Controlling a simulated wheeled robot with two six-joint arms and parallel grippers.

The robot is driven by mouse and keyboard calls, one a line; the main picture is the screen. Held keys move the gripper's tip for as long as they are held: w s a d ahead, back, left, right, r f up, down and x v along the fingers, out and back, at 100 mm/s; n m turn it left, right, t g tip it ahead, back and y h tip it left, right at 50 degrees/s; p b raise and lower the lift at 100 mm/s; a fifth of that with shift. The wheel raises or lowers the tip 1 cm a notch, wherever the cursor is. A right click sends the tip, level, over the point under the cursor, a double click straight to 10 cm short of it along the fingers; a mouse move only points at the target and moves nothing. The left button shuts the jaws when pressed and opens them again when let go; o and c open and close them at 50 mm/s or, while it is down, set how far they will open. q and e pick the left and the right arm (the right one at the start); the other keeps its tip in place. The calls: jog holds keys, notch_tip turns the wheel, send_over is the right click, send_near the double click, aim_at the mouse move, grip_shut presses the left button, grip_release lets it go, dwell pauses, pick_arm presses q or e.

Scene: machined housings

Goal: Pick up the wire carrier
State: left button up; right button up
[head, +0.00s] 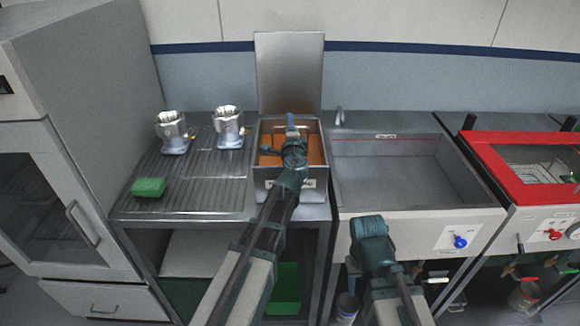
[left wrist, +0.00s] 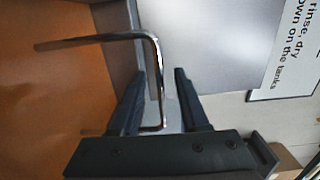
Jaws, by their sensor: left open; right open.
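A bent bare metal rod (left wrist: 98,39), which looks like the handle of the wire carrier, shows in the left wrist view. One leg runs out over the orange bath (left wrist: 50,90); the other comes down between my left fingers. My left gripper (left wrist: 159,74) is open, with a finger on either side of the rod; I cannot tell whether either touches it. In the head view my left gripper (head: 291,122) is over the open tank (head: 285,184) and hides much of it. The carrier's body is not clear there. My right gripper (head: 368,224) is open and empty before the sink front.
The tank's raised lid (head: 289,72) stands behind it. Two metal housings (head: 173,133) (head: 228,127) and a green block (head: 148,187) are on the ribbed drainboard (head: 200,190) at left. An empty sink (head: 395,165) and a red-rimmed unit (head: 482,150) are at right.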

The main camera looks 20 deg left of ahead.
pick_arm(q)
jog(key=shift+x, duration=1.05)
jog(key=shift+s, duration=0.1)
grip_shut()
dwell(0.4)
